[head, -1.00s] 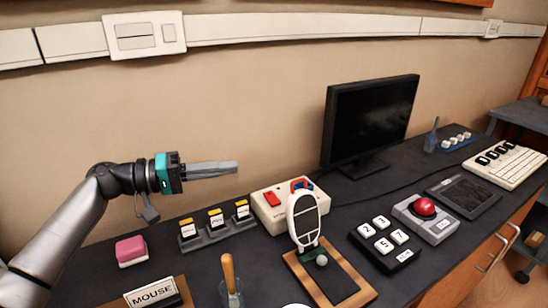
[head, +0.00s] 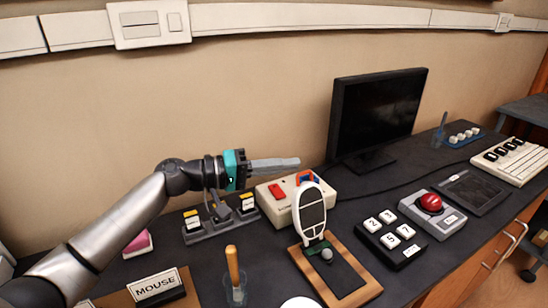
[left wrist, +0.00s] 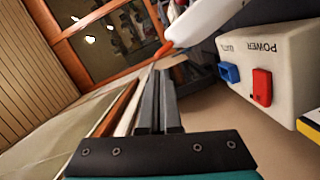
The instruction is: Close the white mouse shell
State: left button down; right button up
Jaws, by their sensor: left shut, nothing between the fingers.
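The white mouse shell (head: 312,211) stands open, tilted up on edge, with its dark inner face towards me. It rises from a dark pad on a wooden board (head: 362,265), with a small grey ball (head: 327,255) at its foot. My left gripper (head: 298,162) is shut and empty, above and behind the shell's top, apart from it in the head view. In the left wrist view its closed fingers (left wrist: 158,100) point towards a white curved piece (left wrist: 205,20), likely the shell, at the top. My right gripper is not in view.
A white power box (head: 268,208) with red and blue switches stands just behind the shell; it also shows in the left wrist view (left wrist: 285,65). A numbered keypad (head: 390,238), a red button box (head: 432,210) and a monitor (head: 375,115) are to the right. A MOUSE sign (head: 155,287) and a brush cup (head: 234,288) are at front left.

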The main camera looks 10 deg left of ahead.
aim_at(293, 191)
pick_arm(q)
jog(key=shift+s+d+f, duration=0.1)
jog(key=shift+s+d, duration=0.1)
jog(key=shift+s, duration=0.1)
jog(key=shift+s+d+r+m+p, duration=0.3)
jog(key=shift+s+d+m+p, duration=0.15)
jog(key=shift+s+m+p, duration=0.15)
jog(key=shift+s+d+r+m+p, duration=0.3)
jog(key=shift+s+d+m+p, duration=0.15)
jog(key=shift+s, duration=0.2)
jog(key=shift+s+d+r+m+y+p, duration=0.1)
jog(key=shift+s+d+m+y+p, duration=0.25)
jog(key=shift+s, duration=0.15)
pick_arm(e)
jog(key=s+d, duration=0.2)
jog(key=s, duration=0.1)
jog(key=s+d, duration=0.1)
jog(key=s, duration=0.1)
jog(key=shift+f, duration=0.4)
pick_arm(q)
jog(key=shift+a, duration=0.2)
jog(key=shift+s+a, duration=0.15)
jog(key=shift+a, duration=0.15)
jog(key=v, duration=1.4)
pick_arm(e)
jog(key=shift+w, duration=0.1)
